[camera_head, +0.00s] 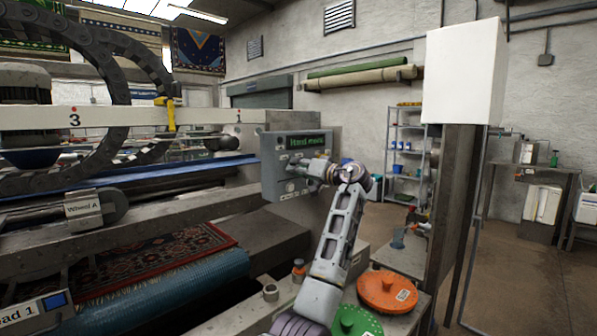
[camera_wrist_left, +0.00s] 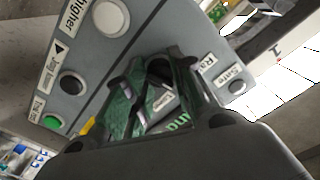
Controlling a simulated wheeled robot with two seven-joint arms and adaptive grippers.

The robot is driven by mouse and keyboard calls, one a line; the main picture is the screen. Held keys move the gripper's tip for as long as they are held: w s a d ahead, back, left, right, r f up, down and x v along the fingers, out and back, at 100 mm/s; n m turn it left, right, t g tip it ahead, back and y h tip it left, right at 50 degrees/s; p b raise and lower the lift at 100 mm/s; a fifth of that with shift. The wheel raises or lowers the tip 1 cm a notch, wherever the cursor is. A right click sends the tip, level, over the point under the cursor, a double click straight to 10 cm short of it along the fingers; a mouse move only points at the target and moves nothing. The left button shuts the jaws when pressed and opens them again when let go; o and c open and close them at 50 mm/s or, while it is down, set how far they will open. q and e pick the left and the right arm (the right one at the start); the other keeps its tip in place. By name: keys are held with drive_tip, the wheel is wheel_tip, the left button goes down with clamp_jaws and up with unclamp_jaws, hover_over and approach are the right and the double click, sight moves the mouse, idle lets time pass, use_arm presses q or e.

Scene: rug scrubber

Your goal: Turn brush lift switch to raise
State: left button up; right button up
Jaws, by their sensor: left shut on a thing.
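The grey control panel (camera_head: 272,178) stands in the middle of the head view, with a green lit display (camera_head: 305,142) that seems to read "Hand mode". My left gripper (camera_head: 322,172) is at the panel's lower right face. In the left wrist view its fingers (camera_wrist_left: 160,85) are shut around a dark knob, the brush lift switch (camera_wrist_left: 159,69), which is largely hidden between them. Small labels, partly covered, lie around the fingers; one starts with "Ra". Which way the switch points I cannot tell. My right gripper is not in view.
Other panel controls sit close by in the left wrist view: a large white button (camera_wrist_left: 111,18), a black button (camera_wrist_left: 72,84) and a green button (camera_wrist_left: 53,123).

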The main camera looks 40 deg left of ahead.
use_arm(q)
drive_tip(key=shift+f+n+b, duration=0.2)
drive_tip(key=shift+n+b, duration=0.9)
drive_tip(key=shift+n, duration=1.9)
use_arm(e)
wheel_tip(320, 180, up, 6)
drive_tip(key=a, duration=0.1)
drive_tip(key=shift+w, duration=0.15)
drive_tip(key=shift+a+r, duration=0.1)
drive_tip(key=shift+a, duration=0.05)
use_arm(q)
drive_tip(key=o, duration=1.1)
drive_tip(key=shift+r, duration=0.15)
drive_tip(key=shift+c, duration=0.2)
drive_tip(key=shift+d, duration=0.15)
drive_tip(key=s+d, duration=0.1)
drive_tip(key=d, duration=1)
drive_tip(key=shift+d, duration=0.35)
